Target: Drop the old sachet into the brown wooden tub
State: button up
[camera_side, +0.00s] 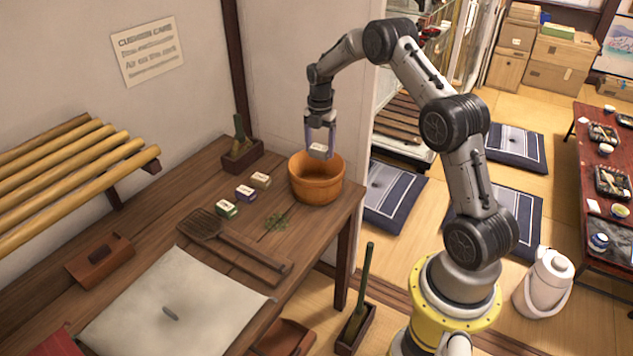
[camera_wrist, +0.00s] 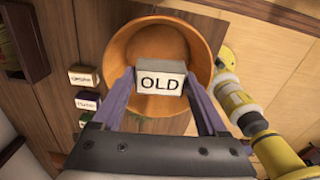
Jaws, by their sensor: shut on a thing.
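The old sachet (camera_wrist: 161,82) is a small pale block with the word OLD on it. My gripper (camera_side: 320,142) is shut on it, with one purple finger on each side. The sachet also shows in the side view (camera_side: 319,150), just above the mouth of the brown wooden tub (camera_side: 316,188). The tub is round and open, and stands at the right end of the wooden table. In the wrist view the tub's rim (camera_wrist: 205,40) surrounds the sachet. The sachet hides part of the tub's inside.
Three small labelled boxes, cream (camera_side: 260,180), purple (camera_side: 245,193) and green (camera_side: 226,209), stand left of the tub. A dark wooden box (camera_side: 243,157) is behind them. A green sprig (camera_side: 277,220) and a woven beater (camera_side: 236,243) lie in front.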

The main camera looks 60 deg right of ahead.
jog(key=shift+f, duration=1.2)
jog(key=o, duration=1.2)
notch_tip(320, 180, up, 14)
jog(key=shift+f, duration=0.1)
